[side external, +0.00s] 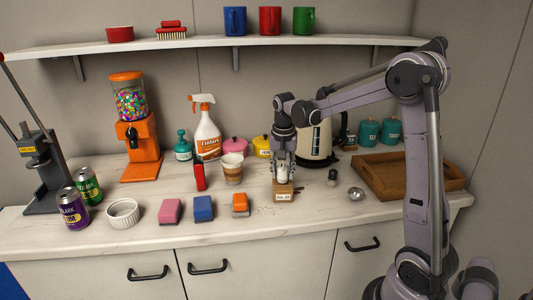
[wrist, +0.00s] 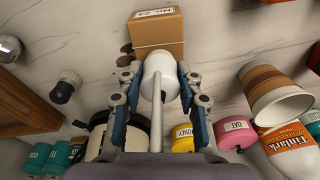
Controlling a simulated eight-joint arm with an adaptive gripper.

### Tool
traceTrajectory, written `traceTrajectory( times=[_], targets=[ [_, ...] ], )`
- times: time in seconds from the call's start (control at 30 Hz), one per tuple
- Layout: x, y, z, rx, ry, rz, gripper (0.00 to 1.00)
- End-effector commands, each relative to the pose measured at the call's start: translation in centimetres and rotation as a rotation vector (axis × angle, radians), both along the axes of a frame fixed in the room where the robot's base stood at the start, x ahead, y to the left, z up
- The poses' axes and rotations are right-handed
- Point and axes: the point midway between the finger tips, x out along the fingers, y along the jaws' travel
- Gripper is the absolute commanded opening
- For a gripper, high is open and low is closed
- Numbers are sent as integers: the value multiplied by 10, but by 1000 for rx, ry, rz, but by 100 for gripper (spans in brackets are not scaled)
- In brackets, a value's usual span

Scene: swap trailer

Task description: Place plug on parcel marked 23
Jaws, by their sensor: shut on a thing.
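The parcel (side external: 283,194) is a small brown box at the front middle of the counter. Its white label reads "No. 23", and it shows at the top of the wrist view (wrist: 158,34). My gripper (side external: 282,167) points down over the parcel. The plug (wrist: 160,72) is white and rounded, with a pale prong or stem toward the wrist camera. My gripper's fingers are shut on it from both sides. In the side view the plug (side external: 282,172) is right at the parcel's top; I cannot tell whether it touches.
A kettle (side external: 316,142) stands behind, a wooden tray (side external: 362,182) farther right. Sponges (side external: 203,210) lie at front left.

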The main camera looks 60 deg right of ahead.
Motion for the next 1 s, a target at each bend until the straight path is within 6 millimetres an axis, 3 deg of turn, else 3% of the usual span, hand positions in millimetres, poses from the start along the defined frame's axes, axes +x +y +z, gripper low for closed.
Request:
traceTrajectory(
  times=[0.4,0.43,0.5,0.83,1.0],
  targets=[
    [0,0,-5,0,0,0,5],
    [0,0,-5,0,0,0,39],
    [0,0,-5,0,0,0,58],
    [0,0,-4,0,0,0,58],
    [-1,1,9,0,0,0,58]
  ],
)
